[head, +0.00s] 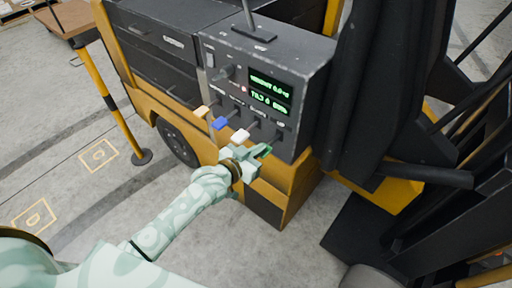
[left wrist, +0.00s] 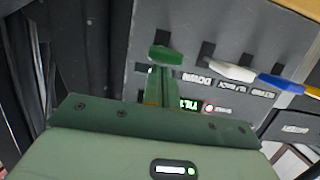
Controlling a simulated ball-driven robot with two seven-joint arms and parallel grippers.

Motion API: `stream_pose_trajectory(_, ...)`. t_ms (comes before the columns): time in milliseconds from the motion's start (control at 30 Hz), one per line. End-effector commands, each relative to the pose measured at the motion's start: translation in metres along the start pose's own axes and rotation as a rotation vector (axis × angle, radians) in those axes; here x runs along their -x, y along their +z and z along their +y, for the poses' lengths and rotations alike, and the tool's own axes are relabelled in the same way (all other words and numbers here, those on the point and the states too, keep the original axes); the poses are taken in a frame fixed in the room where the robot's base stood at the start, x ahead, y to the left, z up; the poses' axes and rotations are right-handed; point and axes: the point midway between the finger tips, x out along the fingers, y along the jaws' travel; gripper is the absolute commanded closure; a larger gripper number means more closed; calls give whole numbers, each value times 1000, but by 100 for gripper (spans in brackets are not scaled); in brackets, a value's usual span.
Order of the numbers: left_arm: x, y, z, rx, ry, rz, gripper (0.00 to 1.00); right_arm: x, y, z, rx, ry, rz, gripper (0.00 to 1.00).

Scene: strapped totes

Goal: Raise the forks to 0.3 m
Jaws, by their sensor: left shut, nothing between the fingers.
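The forklift's control panel (head: 230,75) carries a row of levers with a yellow tip (head: 202,112), a blue tip (head: 220,123), a white tip (head: 240,136) and a green tip (head: 264,151). The green display (head: 270,90) seems to read height 0.0 m above a tilt line. My left gripper (head: 258,156) is shut and empty at the green lever. In the left wrist view its fingers (left wrist: 161,82) lie just below the green tip (left wrist: 165,53); I cannot tell whether they touch. The white tip (left wrist: 230,71) is beside it. The forks are not clearly visible. My right gripper is not in view.
Black mast parts (head: 440,180) stand at the right. A yellow and black post (head: 118,115) stands on the left.

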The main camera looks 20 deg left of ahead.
Motion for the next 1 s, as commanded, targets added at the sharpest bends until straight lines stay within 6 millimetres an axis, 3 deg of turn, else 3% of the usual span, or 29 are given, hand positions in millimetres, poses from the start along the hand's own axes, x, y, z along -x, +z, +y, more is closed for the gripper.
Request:
stream_pose_trajectory(400, -1, 4, 0, 0, 0, 8, 100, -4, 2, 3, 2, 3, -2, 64)
stream_pose_trajectory(600, -5, 29, 0, 0, 0, 126, 100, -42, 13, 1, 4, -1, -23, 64)
stream_pose_trajectory(800, -7, 39, 0, 2, 0, 290, 100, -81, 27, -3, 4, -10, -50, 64)
stream_pose_trajectory(867, -8, 44, 0, 2, 1, 323, 100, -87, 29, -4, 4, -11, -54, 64)
stream_pose_trajectory(1000, -11, 49, 0, -1, 0, 327, 100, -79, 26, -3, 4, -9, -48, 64)
